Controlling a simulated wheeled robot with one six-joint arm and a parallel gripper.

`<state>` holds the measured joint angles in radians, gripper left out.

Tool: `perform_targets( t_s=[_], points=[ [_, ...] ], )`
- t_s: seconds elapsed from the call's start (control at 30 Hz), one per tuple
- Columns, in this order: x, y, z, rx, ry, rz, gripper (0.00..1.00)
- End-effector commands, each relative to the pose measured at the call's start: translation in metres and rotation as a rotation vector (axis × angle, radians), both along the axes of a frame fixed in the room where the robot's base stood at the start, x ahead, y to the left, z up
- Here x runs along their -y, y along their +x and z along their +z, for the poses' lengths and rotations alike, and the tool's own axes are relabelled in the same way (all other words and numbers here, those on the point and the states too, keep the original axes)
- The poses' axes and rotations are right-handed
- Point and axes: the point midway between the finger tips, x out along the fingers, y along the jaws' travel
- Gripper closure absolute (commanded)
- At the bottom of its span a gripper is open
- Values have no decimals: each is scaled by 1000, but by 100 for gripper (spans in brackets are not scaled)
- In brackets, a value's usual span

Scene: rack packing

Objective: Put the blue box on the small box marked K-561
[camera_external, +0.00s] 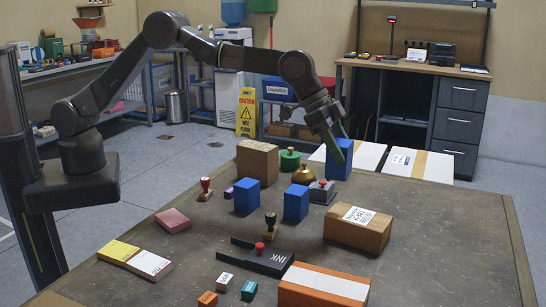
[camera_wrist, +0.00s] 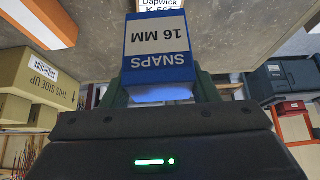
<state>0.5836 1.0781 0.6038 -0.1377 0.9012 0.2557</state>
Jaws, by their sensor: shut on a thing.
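My gripper (camera_external: 341,140) is shut on a blue box (camera_external: 338,160) and holds it upright in the air, above the far side of the table. In the wrist view, the blue box (camera_wrist: 155,50) reads "SNAPS 16 MM" and sits between the green fingers (camera_wrist: 162,90). A small brown box (camera_external: 345,233) with a white label on top lies on the right of the table, nearer the camera than the held box. In the wrist view, its label (camera_wrist: 161,6) reads "Dapwick K-561", partly cut off at the top edge. The brown box's top looks clear.
Two other blue boxes (camera_external: 246,196) (camera_external: 296,204) stand mid-table. Stamps, a bell (camera_external: 303,175), a larger carton (camera_external: 257,160) and a black ink tray (camera_external: 262,258) are around them. An orange box (camera_external: 320,287) lies at the front. The table's right side is free.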

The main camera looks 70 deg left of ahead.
Motion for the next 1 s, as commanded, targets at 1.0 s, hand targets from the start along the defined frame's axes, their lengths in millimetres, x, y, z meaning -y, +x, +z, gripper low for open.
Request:
perform_targets(
  t_s=[1.0],
  points=[
    [-3,2,-100,-1,-1,-1,76]
  ],
)
